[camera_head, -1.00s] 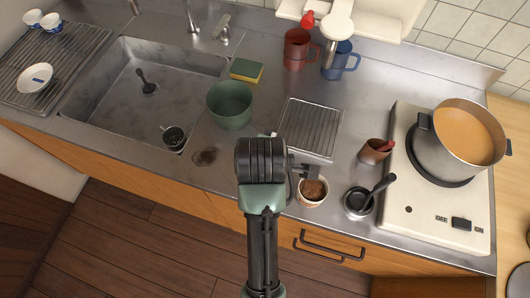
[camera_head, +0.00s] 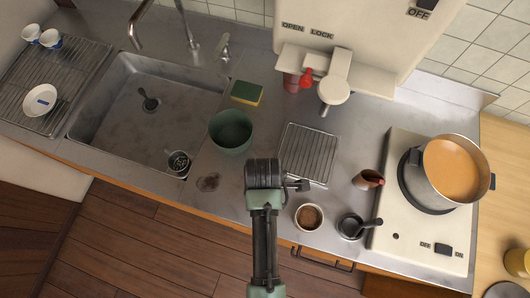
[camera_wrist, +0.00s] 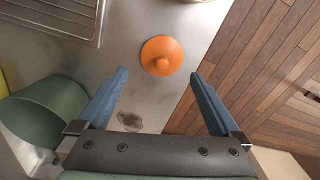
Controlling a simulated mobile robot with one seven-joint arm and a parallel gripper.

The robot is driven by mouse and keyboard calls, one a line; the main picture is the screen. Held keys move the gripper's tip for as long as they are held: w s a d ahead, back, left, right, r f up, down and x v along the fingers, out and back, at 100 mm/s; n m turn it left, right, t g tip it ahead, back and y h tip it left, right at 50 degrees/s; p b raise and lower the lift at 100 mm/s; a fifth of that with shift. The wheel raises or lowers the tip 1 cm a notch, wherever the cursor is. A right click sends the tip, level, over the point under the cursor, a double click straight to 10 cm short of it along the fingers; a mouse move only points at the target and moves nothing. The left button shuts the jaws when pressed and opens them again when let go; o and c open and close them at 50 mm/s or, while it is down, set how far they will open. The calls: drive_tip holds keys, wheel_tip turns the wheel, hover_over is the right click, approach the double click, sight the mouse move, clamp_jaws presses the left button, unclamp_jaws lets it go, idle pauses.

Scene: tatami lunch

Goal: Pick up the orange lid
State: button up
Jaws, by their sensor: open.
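The orange lid (camera_wrist: 161,57) is a small round dome with a knob on top, lying on the steel counter in the wrist view. My gripper (camera_wrist: 158,77) is open above the counter, and its two blue fingers stand wide apart on either side of the lid's lower part in the picture. Nothing is between the fingers, and they appear clear of the lid. In the head view, I cannot see the lid; my dark wrist and arm cover that part of the counter near the front edge.
A green bowl (camera_head: 231,131) stands left of my arm, also in the wrist view (camera_wrist: 45,112). A wire rack (camera_head: 308,152) lies behind.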

drive_tip(key=shift+s+d+f+p, duration=0.1)
drive_tip(key=shift+f+p, duration=0.2)
drive_tip(key=shift+f, duration=1.1)
drive_tip(key=shift+s+d+f+p, duration=0.1)
drive_tip(key=shift+f+p, duration=0.15)
drive_tip(key=shift+f, duration=1.15)
drive_tip(key=c, duration=1.1)
drive_tip(key=shift+o, duration=0.2)
drive_tip(key=shift+r, duration=0.1)
